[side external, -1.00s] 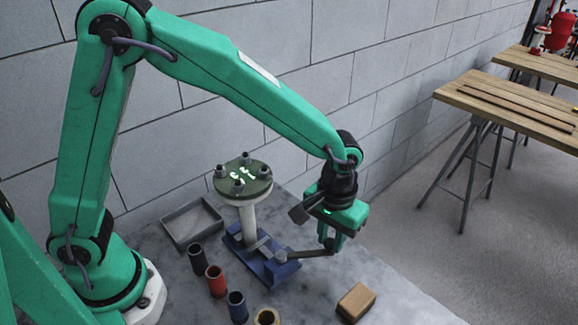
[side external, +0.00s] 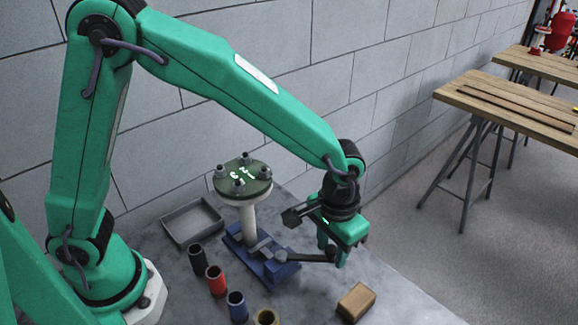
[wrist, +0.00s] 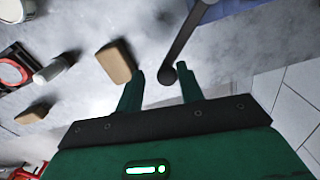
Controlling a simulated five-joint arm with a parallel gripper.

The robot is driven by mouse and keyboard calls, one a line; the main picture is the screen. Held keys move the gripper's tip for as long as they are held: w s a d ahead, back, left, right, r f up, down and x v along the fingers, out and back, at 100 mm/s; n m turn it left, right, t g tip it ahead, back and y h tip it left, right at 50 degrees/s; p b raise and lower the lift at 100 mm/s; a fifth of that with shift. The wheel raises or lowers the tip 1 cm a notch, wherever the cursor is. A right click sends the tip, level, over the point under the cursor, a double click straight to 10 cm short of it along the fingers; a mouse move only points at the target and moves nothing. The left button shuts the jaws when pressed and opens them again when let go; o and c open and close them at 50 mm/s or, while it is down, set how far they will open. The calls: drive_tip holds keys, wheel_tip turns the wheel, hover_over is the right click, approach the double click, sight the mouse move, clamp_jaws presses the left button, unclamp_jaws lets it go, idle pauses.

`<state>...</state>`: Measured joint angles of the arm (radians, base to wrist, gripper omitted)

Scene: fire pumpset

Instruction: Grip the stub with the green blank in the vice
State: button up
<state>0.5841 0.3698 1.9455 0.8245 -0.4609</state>
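The stub (side external: 248,222) is a white upright pipe topped by the round green blank (side external: 243,181), which has several bolts and white markings. It stands at the blue vice (side external: 277,271); whether the jaws press on it I cannot tell. The vice's dark handle (side external: 310,258) points right; its rounded end also shows in the wrist view (wrist: 169,74). My gripper (side external: 333,256) is at that handle end. In the wrist view its green fingers (wrist: 161,80) are apart, with the handle end between them and gaps visible on both sides.
A grey tray (side external: 192,222) lies behind left of the vice. Black (side external: 198,259), red (side external: 216,280) and blue (side external: 237,306) cylinders and a tan ring (side external: 266,317) stand in front. A brown block (side external: 356,301) lies right, near the bench edge.

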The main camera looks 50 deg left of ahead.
drive_tip(key=shift+o, duration=0.8)
drive_tip(key=shift+r, duration=0.15)
wheel_tip(320, 180, up, 7)
drive_tip(key=shift+r, duration=0.3)
drive_tip(key=shift+a, duration=0.1)
